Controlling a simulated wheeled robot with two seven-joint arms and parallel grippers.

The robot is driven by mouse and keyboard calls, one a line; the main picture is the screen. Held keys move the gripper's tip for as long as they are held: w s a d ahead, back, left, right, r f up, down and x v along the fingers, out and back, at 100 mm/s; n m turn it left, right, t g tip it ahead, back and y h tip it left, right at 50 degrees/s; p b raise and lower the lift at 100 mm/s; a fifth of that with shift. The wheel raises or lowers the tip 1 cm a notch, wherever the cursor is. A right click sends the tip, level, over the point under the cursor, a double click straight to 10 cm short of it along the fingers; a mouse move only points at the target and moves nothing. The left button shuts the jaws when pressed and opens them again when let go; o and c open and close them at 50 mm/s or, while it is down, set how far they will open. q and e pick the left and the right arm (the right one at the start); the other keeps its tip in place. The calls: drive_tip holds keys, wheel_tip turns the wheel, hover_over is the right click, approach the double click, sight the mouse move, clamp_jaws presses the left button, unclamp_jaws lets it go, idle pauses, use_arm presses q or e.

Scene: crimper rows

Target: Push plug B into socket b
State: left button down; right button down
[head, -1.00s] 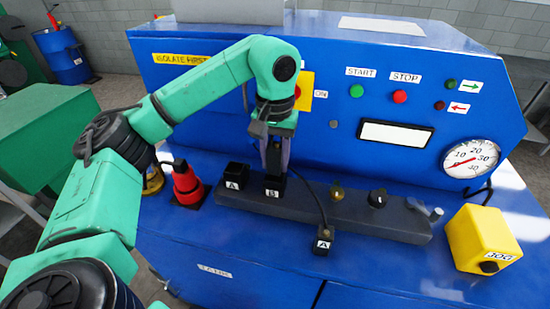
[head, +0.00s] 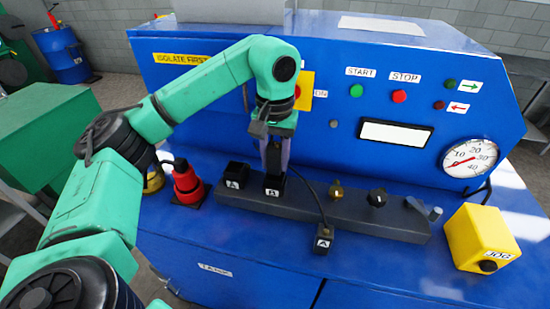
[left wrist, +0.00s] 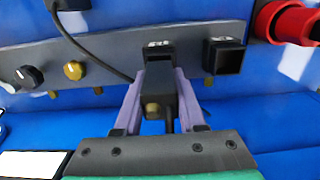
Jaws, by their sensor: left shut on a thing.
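My left gripper (head: 274,160) points down over the block of sockets and knobs. In the left wrist view its two pale purple fingers (left wrist: 159,88) are closed on the sides of a black plug, plug B (left wrist: 160,100), with a cable trailing back between them. The black socket b (head: 273,188), labelled B, is directly under the fingers. It also shows in the left wrist view (left wrist: 157,46), in line with the plug's front end. The plug meets the socket mouth; I cannot tell how deep it sits. My right gripper is not in view.
Socket A (head: 236,172) is open and empty beside socket b. A plug labelled A (head: 322,241) lies in front of the block (head: 310,208), its cable running back past socket b. A red connector (head: 187,182) stands left. A yellow box (head: 480,235) is at right.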

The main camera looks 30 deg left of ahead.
sight(275, 145)
use_arm(q)
drive_tip(key=shift+f+b, duration=0.6)
drive_tip(key=shift+f, duration=0.3)
drive_tip(key=shift+c, duration=2)
unclamp_jaws()
drive_tip(key=shift+r, duration=0.1)
drive_tip(key=shift+r, duration=0.2)
wheel_tip(275, 145, up, 3)
drive_tip(key=shift+b, duration=0.3)
wheel_tip(275, 145, up, 11)
drive_tip(key=p, duration=0.4)
drive_tip(key=shift+r, duration=0.1)
